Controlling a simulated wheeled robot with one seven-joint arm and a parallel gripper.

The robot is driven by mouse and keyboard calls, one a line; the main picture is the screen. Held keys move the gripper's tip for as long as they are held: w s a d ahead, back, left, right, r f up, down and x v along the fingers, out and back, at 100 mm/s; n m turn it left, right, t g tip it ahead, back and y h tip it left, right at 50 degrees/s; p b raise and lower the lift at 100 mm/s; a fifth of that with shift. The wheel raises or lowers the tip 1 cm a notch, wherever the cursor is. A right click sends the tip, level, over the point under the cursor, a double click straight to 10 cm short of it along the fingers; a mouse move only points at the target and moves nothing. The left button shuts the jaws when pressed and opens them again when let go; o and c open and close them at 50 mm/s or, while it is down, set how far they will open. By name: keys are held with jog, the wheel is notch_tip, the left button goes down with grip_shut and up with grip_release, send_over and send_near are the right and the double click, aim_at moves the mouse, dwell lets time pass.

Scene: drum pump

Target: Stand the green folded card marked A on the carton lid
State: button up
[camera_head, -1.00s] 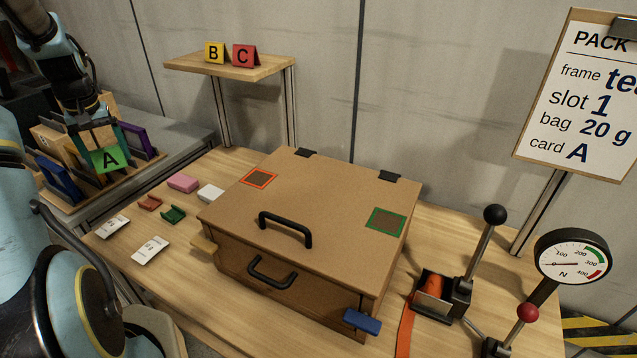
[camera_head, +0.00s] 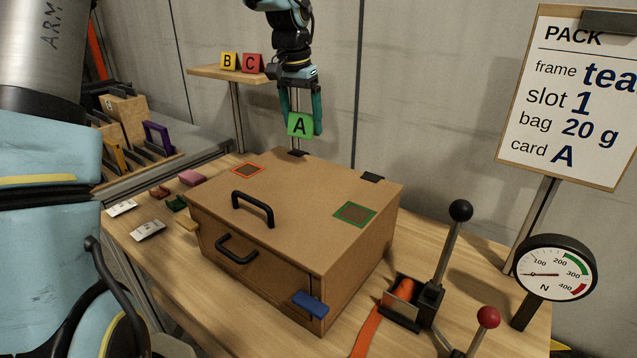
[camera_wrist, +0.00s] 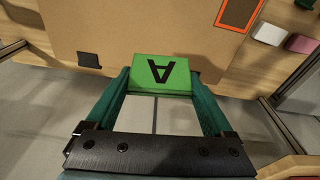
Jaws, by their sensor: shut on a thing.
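The green folded card marked A (camera_head: 299,124) is held between the fingers of my gripper (camera_head: 301,112), which is shut on it. It hangs in the air near the rear edge of the carton lid (camera_head: 295,205), upright with the A facing the head camera. The card (camera_wrist: 161,74) also shows in the wrist view between the teal fingers of my gripper (camera_wrist: 161,85), in front of the brown lid (camera_wrist: 150,30). The lid is closed and carries a red-outlined square (camera_head: 248,169) at left and a green-outlined square (camera_head: 355,215) at right.
A black handle (camera_head: 253,205) rises from the lid. Cards B (camera_head: 228,62) and C (camera_head: 253,63) stand on a shelf (camera_head: 205,73) behind. A strapping tool with a lever (camera_head: 450,240) and a gauge (camera_head: 553,268) are at right. Most of the lid's top is clear.

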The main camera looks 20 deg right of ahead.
jog(key=shift+s+d+r+m, duration=0.2)
jog(key=shift+s+d+m, duration=0.05)
jog(key=shift+s+d, duration=0.4)
jog(key=shift+s+d+r+m, duration=0.15)
jog(key=shift+s+d+m, duration=0.1)
jog(key=shift+s+d, duration=0.35)
notch_tip(320, 180, down, 5)
jog(key=shift+s+d+p, duration=0.15)
jog(key=shift+p, duration=0.35)
jog(key=shift+f+p, duration=0.4)
jog(key=shift+f, duration=1.95)
jog(key=shift+f, duration=0.1)
jog(key=o, duration=1.1)
jog(key=shift+c, duration=0.2)
notch_tip(320, 180, up, 12)
jog(key=a+b, duration=0.1)
jog(key=shift+s+a+b, duration=0.3)
jog(key=shift+s+b, duration=0.1)
